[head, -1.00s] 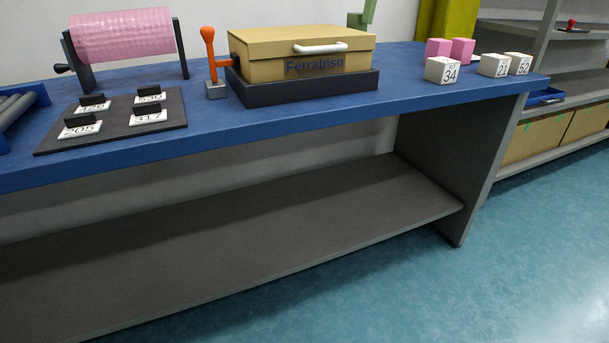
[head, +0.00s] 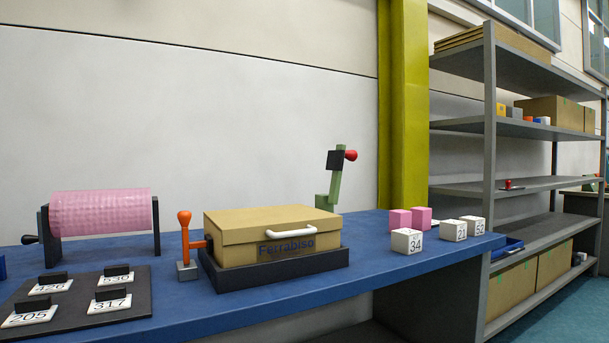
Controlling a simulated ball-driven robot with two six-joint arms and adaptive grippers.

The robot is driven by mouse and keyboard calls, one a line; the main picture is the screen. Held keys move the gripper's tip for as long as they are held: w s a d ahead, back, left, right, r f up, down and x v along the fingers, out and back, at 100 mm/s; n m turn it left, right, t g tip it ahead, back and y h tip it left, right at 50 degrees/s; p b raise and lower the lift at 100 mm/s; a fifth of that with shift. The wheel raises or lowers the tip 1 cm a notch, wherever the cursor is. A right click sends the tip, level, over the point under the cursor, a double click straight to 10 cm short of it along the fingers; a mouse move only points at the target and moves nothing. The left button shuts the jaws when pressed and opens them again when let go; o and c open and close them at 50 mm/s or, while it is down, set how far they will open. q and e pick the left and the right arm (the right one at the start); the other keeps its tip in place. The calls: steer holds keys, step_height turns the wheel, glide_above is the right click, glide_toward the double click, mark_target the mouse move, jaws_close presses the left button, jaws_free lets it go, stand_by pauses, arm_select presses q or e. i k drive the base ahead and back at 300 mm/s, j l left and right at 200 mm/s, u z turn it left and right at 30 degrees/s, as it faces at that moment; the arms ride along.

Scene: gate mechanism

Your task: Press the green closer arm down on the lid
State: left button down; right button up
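The green closer arm (head: 335,189) stands upright behind the right back corner of the box, raised clear of the lid. It carries a black block (head: 335,160) and a red knob (head: 351,155) near its top. The tan lid (head: 258,221) lies shut on the box marked Ferrabiso (head: 240,254) and has a white handle (head: 291,233) at its front right. The box sits in a dark tray (head: 231,281) on the blue table. Neither of my grippers shows in the head view.
An orange-handled lever (head: 184,230) on a grey foot stands at the box's left. White numbered cubes (head: 407,241) and pink cubes (head: 421,216) stand to the right. A pink roller (head: 101,211) and a dark board (head: 118,307) with number tags are at the left. Grey shelves (head: 518,189) stand beyond.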

mark_target(335, 161)
steer(key=i+l+u, duration=0.15)
steer(key=l+u, duration=0.65)
steer(key=u, duration=0.2)
steer(key=l+u, duration=0.15)
steer(key=l, duration=0.7)
steer(key=l+u, duration=0.15)
steer(key=l, duration=0.75)
steer(key=k+l+u, duration=0.15)
steer(key=l, duration=0.7)
